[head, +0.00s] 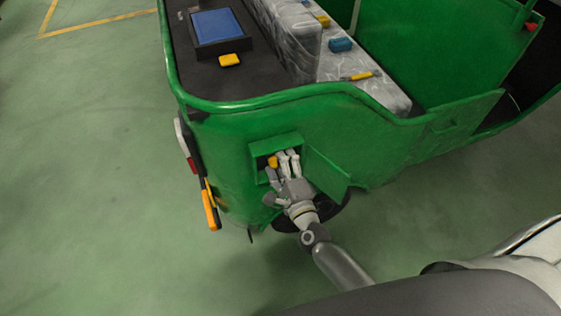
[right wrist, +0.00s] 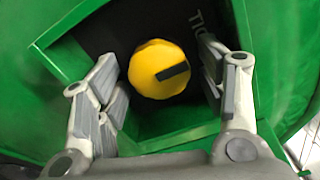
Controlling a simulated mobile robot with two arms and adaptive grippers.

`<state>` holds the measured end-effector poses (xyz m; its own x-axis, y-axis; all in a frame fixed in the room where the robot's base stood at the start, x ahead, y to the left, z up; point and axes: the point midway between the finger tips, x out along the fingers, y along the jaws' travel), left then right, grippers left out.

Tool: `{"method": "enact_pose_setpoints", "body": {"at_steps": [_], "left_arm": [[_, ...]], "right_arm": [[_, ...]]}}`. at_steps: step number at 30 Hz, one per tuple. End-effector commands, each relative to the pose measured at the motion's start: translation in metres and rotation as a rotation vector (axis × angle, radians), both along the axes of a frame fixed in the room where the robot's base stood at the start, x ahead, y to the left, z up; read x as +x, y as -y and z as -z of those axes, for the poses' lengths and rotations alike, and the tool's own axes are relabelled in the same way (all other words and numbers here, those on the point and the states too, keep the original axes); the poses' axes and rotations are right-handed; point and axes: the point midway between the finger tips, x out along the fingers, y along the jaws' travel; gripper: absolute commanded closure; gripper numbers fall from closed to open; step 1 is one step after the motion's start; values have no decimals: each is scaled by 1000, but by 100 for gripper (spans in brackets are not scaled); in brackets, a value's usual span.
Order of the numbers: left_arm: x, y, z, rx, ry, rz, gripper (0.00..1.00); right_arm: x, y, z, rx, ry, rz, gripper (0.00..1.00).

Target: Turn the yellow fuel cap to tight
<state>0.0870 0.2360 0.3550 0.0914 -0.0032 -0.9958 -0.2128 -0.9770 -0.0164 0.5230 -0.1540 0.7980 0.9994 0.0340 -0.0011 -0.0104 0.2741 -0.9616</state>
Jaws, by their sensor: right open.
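The round yellow fuel cap (right wrist: 158,68) sits in a dark square recess in the side of the green rickshaw (head: 236,125). A dark bar on the cap points right and slightly up in the right wrist view. Part of a label, "TIG" (right wrist: 197,18), shows above right of the cap. My right gripper (head: 284,164) is open at the recess, with its fingers on either side of the cap and gaps between them and it. The cap also shows in the head view (head: 272,161), partly hidden by the fingers. My left gripper is not in view.
The green recess door (head: 325,172) stands open to the right of my right gripper. A blue tray (head: 216,25), a yellow block (head: 229,60) and a patterned seat (head: 370,92) are above in the rickshaw. An orange-handled item (head: 210,209) hangs at the left. Green floor is free at left.

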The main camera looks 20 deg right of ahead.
Motion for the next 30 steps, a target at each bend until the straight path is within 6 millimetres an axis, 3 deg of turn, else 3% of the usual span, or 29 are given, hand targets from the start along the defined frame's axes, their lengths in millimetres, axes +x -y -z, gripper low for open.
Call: {"method": "enact_pose_setpoints", "body": {"at_steps": [8, 21, 30], "left_arm": [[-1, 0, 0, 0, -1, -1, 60], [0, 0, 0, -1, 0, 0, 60], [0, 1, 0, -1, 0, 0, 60]], "right_arm": [[-22, 0, 1, -1, -2, -2, 36], [-104, 4, 1, -1, -3, -2, 36], [-121, 4, 0, 0, 0, 0, 36]]}}
